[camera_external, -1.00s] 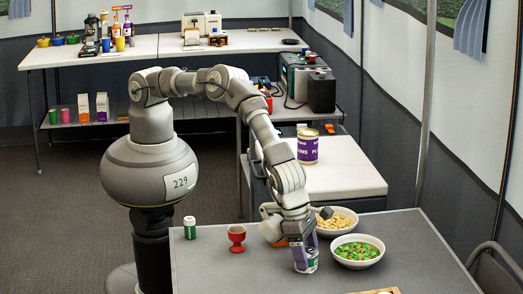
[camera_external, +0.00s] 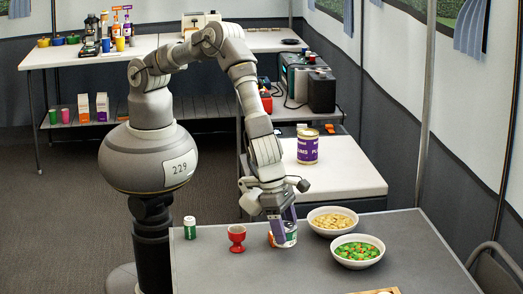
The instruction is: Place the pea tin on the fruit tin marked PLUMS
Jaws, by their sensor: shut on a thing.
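My gripper (camera_external: 281,226) is shut on a small tin (camera_external: 288,240) with white, green and red on its label, which I take to be the pea tin. The fingers cover much of its side. The tin is over the grey table's far edge area, between the red egg cup and the bowls; I cannot tell how high it is above the top. The fruit tin marked PLUMS (camera_external: 308,150), purple and cream with a gold-coloured lid, stands upright on the white-topped cabinet behind the table. Its lid is bare.
A red egg cup (camera_external: 237,238) and a green shaker (camera_external: 190,228) stand left of my gripper. A bowl of beige pieces (camera_external: 333,221) and a bowl of green and red pieces (camera_external: 357,251) stand right. The cabinet top (camera_external: 345,170) is mostly clear.

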